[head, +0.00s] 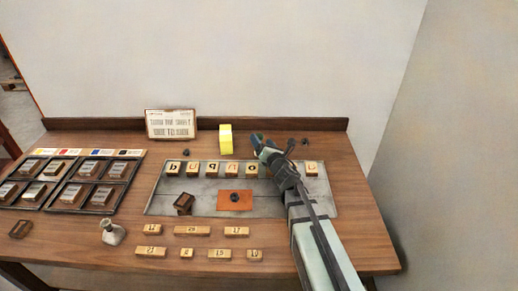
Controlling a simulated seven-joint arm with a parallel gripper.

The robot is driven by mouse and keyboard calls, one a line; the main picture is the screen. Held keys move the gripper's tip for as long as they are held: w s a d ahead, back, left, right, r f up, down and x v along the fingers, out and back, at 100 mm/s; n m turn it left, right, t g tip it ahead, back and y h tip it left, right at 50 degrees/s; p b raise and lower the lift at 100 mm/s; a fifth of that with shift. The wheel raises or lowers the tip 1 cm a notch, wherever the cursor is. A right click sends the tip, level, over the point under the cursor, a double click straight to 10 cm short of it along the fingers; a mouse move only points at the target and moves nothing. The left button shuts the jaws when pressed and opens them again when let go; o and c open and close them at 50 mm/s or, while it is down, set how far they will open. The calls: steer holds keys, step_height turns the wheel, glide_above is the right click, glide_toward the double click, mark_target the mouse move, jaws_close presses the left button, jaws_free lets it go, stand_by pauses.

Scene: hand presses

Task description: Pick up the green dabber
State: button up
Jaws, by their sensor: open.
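My gripper (273,149) is in the head view, reaching from the lower right over the back edge of the grey metal plate (160,205). Its jaws are open. A small dark blue-green shape (256,139) shows at the left jaw's tip. I cannot tell whether it is the green dabber or part of the jaw, or whether it touches the jaw. No other clearly green dabber shows; the arm hides part of the table and plate.
Lettered wooden blocks (211,170) line the plate's back. An orange square (235,200) and a dark stamp (183,204) lie on it. A yellow block (226,139) and white card box (171,124) stand behind. Type trays (91,182) fill the left; wooden blocks (192,230) lie in front.

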mark_target(258, 135)
steer(key=x, duration=0.5)
steer(key=shift+a, duration=0.1)
jaws_close()
stand_by(0.6)
